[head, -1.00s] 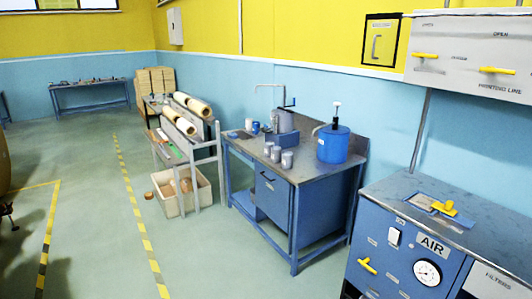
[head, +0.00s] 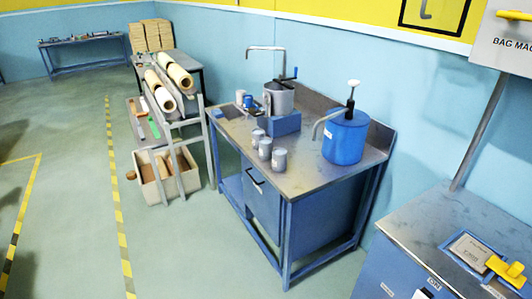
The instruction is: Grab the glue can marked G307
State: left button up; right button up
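Several small grey cans stand on the metal-topped blue workbench (head: 310,179). Three are grouped near its front: a rear can (head: 258,138), a middle can (head: 265,149) and a front can (head: 279,160). Another grey can (head: 240,97) stands farther back beside a blue cup-like item (head: 248,102). Their labels are too small to read, so I cannot tell which is G307. Neither of my grippers is in view.
A blue pump canister (head: 346,138) and a grey pot on a blue base (head: 280,124) stand behind the cans. A roll rack (head: 168,85) and a bin (head: 166,178) are left. A blue machine cabinet (head: 440,235) is at right. Floor in front is clear.

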aim_at(266, 149)
jog(key=i+j+z, duration=0.1)
jog(key=i+j, duration=0.2)
jog(key=i+j+z, duration=0.1)
jog(key=i+j, duration=0.2)
jog(key=i+j+z, duration=0.1)
jog(key=i+j, duration=0.2)
jog(key=j, duration=0.15)
jog(key=i+j+z, duration=0.1)
jog(key=i+j, duration=0.2)
jog(key=i+j+z, duration=0.1)
jog(key=i+j, duration=0.15)
jog(key=j, duration=0.3)
jog(key=i+j+z, duration=0.1)
jog(key=i+j, duration=0.15)
jog(key=j, duration=0.15)
